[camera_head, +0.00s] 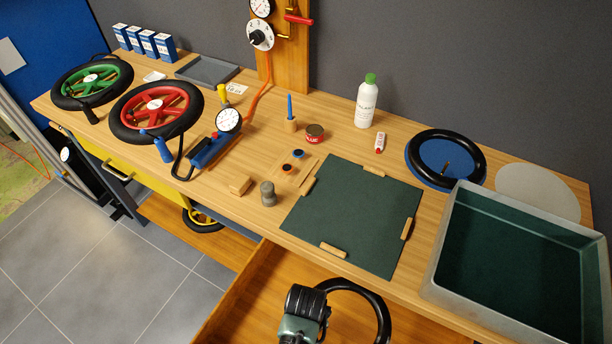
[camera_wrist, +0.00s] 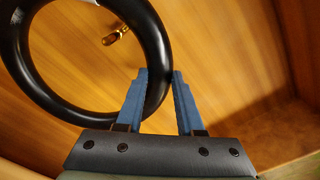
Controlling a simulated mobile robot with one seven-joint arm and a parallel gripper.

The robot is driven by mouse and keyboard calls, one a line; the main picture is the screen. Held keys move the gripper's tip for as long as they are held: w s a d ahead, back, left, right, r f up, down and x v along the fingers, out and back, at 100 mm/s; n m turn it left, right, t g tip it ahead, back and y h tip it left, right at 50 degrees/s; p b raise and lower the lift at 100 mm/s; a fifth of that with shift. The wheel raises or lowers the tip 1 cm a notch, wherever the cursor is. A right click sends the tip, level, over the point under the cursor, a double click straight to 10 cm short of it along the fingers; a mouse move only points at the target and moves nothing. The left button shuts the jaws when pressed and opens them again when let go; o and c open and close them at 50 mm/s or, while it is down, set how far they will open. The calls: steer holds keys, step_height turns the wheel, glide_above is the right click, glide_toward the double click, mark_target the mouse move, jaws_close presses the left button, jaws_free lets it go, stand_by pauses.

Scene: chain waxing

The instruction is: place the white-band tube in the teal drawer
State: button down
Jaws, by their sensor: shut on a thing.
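A black ring-shaped tube (camera_head: 374,302) is held by my gripper (camera_head: 312,308) over an open wooden drawer (camera_head: 262,290) below the workbench's front edge. In the wrist view, my gripper (camera_wrist: 160,76) has its blue fingers on both sides of the tube (camera_wrist: 152,38), shut on its rim. A brass valve (camera_wrist: 115,35) shows inside the ring, and a bit of white shows at the picture's top edge. The drawer's wooden inside (camera_wrist: 230,60) lies behind the tube. I cannot tell whether the tube touches the floor of the drawer. No teal front is in view.
On the workbench stand a green mat (camera_head: 350,215), a grey tray (camera_head: 440,262) with a dark green inside, and another black ring (camera_head: 472,147) on a blue disc. A red wheel (camera_head: 160,107) and a green wheel (camera_head: 95,78) lie left. A yellow drawer (camera_head: 150,182) is below them.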

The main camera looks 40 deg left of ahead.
steer(key=shift+f, duration=0.15)
steer(key=c, duration=0.5)
jaws_free()
steer(key=shift+c, duration=0.2)
step_height(320, 180, up, 12)
steer(key=shift+p, duration=0.4)
steer(key=shift+r, duration=0.2)
